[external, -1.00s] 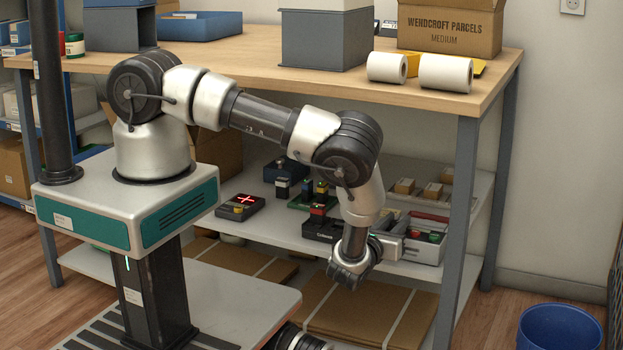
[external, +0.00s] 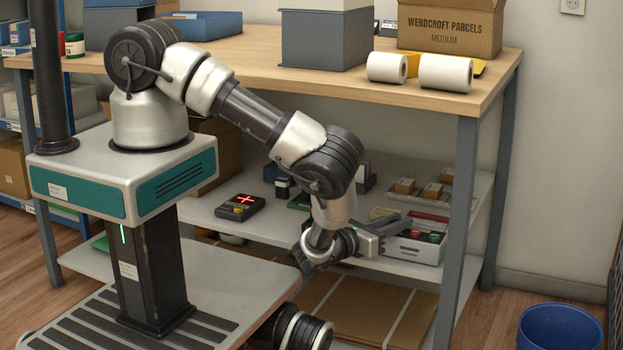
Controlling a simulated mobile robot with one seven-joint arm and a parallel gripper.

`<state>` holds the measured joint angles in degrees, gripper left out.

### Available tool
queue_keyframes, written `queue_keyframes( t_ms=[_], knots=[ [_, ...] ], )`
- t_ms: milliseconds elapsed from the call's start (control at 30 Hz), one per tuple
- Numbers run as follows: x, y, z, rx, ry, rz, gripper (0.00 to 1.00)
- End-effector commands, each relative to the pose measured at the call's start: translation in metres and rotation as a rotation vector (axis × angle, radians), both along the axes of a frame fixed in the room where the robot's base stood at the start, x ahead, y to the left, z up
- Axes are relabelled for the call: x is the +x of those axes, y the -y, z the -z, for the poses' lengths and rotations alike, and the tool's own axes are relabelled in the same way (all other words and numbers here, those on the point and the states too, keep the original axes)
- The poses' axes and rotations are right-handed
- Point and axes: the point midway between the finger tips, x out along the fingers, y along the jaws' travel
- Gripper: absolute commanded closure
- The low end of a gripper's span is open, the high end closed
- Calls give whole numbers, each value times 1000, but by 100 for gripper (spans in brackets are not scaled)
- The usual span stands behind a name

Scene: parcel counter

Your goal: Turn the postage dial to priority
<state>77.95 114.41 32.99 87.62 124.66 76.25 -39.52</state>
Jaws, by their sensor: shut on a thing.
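My gripper (external: 400,230) reaches to the right from my wrist, low over the front part of the shelf under the counter. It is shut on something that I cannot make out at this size. A grey bin (external: 418,248) with red and green items is just beyond the fingers. I cannot pick out the postage dial or its marks; my wrist and forearm hide part of the shelf. A small dark device (external: 240,208) with a lit red cross sits on the shelf to the left, apart from my gripper.
Small brown boxes (external: 433,191) lie behind the bin. Flat cardboard (external: 370,310) lies below. A blue bucket (external: 560,328) stands on the floor at right.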

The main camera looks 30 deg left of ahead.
Motion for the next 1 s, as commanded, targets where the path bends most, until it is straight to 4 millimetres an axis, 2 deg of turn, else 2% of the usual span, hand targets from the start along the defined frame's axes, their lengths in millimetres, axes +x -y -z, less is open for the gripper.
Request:
queue_keyframes(
  t_ms=[33, 67, 100, 467, 567, 800, 1000],
  knots=[
    [0, 0, 0, -1, 0, -1, 100],
    [0, 0, 0, -1, 0, -1, 76],
    [0, 0, 0, -1, -1, -2, 70],
    [0, 0, -5, 0, 1, -2, 70],
    [0, 0, -19, 0, 1, -2, 70],
    [0, 0, -67, 0, 1, -3, 70],
    [0, 0, -94, -1, 0, -2, 70]
  ],
)
